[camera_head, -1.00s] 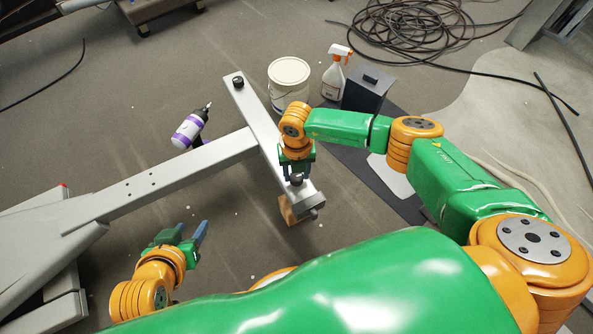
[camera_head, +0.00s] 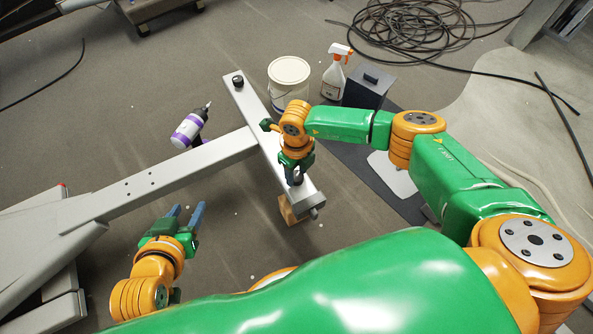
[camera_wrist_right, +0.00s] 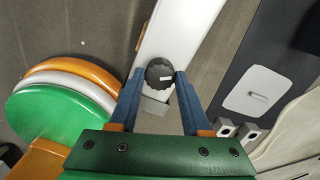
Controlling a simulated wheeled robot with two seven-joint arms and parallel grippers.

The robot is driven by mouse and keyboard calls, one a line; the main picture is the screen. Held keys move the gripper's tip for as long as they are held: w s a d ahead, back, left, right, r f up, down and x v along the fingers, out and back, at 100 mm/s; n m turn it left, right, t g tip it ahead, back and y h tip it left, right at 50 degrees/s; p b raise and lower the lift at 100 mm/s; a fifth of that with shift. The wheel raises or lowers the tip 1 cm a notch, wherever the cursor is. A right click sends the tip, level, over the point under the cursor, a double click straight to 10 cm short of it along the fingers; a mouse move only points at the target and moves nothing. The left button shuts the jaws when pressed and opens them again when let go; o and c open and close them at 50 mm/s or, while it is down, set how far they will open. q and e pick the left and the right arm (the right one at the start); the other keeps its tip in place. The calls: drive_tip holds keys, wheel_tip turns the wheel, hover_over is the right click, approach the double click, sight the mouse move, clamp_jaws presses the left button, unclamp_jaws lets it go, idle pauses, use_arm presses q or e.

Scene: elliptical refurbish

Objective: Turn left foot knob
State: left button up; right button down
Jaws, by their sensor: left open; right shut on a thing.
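A dark ridged foot knob (camera_wrist_right: 160,72) sits at the near end of the grey crossbar (camera_head: 258,124), on its top face. My right gripper (camera_head: 297,179) reaches down over that end; in the right wrist view its two blue fingers are shut on the knob from both sides. My left gripper (camera_head: 187,211) is open and empty, over the floor at the lower left, apart from the grey frame.
A long grey beam (camera_head: 160,180) joins the crossbar from the left. A wooden block (camera_head: 288,211) is under the near end. Cables (camera_head: 420,30) lie behind.

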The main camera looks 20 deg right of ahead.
sight(296, 175)
use_arm(q)
drive_tip(key=shift+w+r, duration=0.2)
drive_tip(key=shift+s+f, duration=0.1)
drive_tip(key=shift+s, duration=0.05)
drive_tip(key=shift+s+f, duration=0.15)
use_arm(e)
drive_tip(key=shift+c, duration=1.8)
unclamp_jaws()
wheel_tip(296, 175, up, 3)
drive_tip(key=shift+r+p, duration=0.1)
drive_tip(key=shift+p, duration=0.75)
wheel_tip(296, 175, up, 4)
drive_tip(key=shift+f+p, duration=0.25)
drive_tip(key=shift+p, duration=0.55)
drive_tip(key=shift+r, duration=0.2)
use_arm(q)
drive_tip(key=s+a+f+g+y, duration=0.1)
drive_tip(key=s+a+f+g, duration=0.1)
drive_tip(key=s+f+g, duration=0.4)
drive_tip(key=s+f, duration=0.3)
drive_tip(key=shift+s+a+g, duration=0.2)
drive_tip(key=shift+a+g, duration=0.15)
drive_tip(key=shift+g, duration=0.05)
